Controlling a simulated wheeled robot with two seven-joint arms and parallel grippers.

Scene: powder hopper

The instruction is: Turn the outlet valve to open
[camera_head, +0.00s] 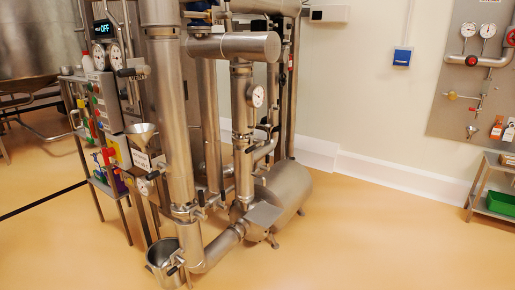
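A steel pipe assembly (172,120) stands left of the middle in the head view. Several small valve handles sit on it, and I cannot tell which is the outlet valve. One dark lever (201,199) is at the foot of the tall front pipe. A steel pot (160,257) stands low at the front, by the pipe's bottom end. The handle positions are too small to read. Neither of my grippers shows.
A control panel (103,105) with an OFF display (103,29) stands at left. A shelf with a green bin (501,204) is at right. The orange floor (365,235) is clear in front and right.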

